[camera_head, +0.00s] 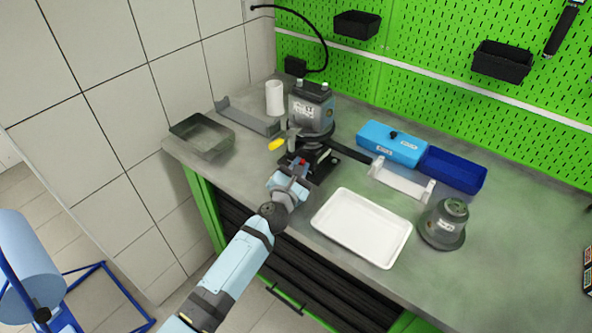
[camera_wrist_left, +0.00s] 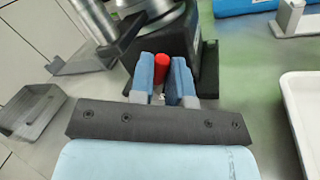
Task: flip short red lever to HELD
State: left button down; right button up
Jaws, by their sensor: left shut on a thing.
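The short red lever (camera_wrist_left: 161,66) shows in the left wrist view as a red rounded grip between the two blue fingers of my left gripper (camera_wrist_left: 162,80). My left gripper is shut on it, at the front of the pump stand. In the head view the gripper (camera_head: 298,170) covers most of the lever, and only a small bit of red (camera_head: 302,161) shows. The pump (camera_head: 312,112) stands upright on its dark base (camera_head: 322,165) behind the gripper. Any HELD marking is too small or hidden to read. My right gripper is not in view.
A white tray (camera_head: 362,228) lies right of my left gripper, with a grey round pump part (camera_head: 443,224) beyond it. A yellow handle (camera_head: 277,145) sticks out left of the pump. A metal bin (camera_head: 203,136) stands at the left. Blue boxes (camera_head: 392,143) stand behind.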

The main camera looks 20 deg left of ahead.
pick_arm(q)
jog(key=shift+s+d+f+m+b, duration=0.15)
jog(key=shift+m+b, duration=0.1)
jog(key=shift+m, duration=0.25)
jog(key=shift+w+d+f+m+b, duration=0.15)
jog(key=shift+m+b, duration=0.1)
jog(key=shift+m, duration=0.25)
jog(key=shift+s, duration=0.1)
jog(key=c, duration=1.4)
grip_release()
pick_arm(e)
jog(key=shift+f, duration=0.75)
pick_arm(q)
jog(key=shift+r, duration=0.15)
